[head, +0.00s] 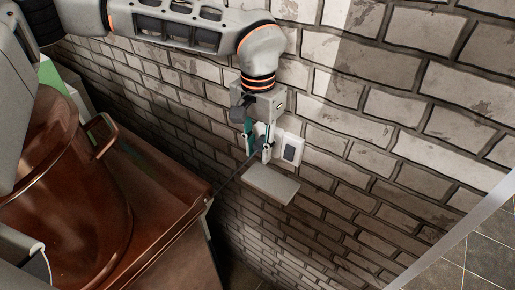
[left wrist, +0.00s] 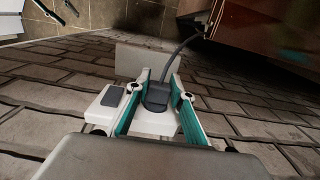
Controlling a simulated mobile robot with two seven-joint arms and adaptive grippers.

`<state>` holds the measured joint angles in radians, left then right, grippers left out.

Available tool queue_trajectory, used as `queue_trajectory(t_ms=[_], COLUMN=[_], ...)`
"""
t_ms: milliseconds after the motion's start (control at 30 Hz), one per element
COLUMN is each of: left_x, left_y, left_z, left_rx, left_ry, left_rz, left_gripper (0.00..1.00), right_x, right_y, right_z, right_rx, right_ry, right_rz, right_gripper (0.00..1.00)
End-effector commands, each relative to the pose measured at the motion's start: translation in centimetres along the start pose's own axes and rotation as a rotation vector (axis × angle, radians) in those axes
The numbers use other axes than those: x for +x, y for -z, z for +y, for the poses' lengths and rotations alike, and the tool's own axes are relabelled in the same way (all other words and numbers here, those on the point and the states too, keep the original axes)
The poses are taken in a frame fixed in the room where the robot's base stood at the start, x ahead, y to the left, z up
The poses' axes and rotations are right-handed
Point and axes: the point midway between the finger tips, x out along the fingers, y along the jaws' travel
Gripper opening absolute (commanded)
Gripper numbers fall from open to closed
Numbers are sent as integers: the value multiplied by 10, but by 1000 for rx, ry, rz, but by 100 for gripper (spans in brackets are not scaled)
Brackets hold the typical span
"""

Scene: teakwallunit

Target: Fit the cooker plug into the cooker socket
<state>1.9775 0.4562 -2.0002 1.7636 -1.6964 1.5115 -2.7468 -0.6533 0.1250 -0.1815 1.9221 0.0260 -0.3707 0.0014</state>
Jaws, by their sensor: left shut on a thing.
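My left gripper (head: 257,148) is shut on the dark cooker plug (left wrist: 157,97), close to the brick wall. In the left wrist view the plug sits between the two teal-padded fingers. Its grey cable (left wrist: 182,48) runs up to the brown unit. The white cooker socket plate (left wrist: 107,108), with a dark grey rectangle on it, is on the wall; it also shows in the head view (head: 291,149) beside the fingers. The plug is over the white fitting; I cannot tell how deep it sits. My right gripper (left wrist: 62,14) shows only in the left wrist view's top left corner, fingers apart.
A pale ledge (head: 270,184) juts from the brick wall (head: 370,150) just below the socket. A brown cabinet (head: 165,200) with a large copper pot (head: 65,190) stands to the left. The wall to the right of the socket is clear.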

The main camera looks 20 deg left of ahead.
Motion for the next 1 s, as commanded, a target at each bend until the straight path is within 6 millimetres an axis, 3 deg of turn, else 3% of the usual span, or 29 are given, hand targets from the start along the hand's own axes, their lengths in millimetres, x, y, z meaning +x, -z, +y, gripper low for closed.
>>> queue_trajectory(t_ms=[933, 967, 1000], left_x=[-1, -1, -1], left_y=[6, 6, 6], left_z=[0, 0, 0], left_rx=[1, 1, 1], left_ry=[0, 0, 0], left_rz=[5, 5, 6], left_gripper=[2, 27, 38], right_x=[0, 0, 0], right_y=[0, 0, 0], right_z=[0, 0, 0], right_rx=[0, 0, 0], right_ry=[0, 0, 0], right_rz=[0, 0, 0], right_gripper=[42, 42, 42])
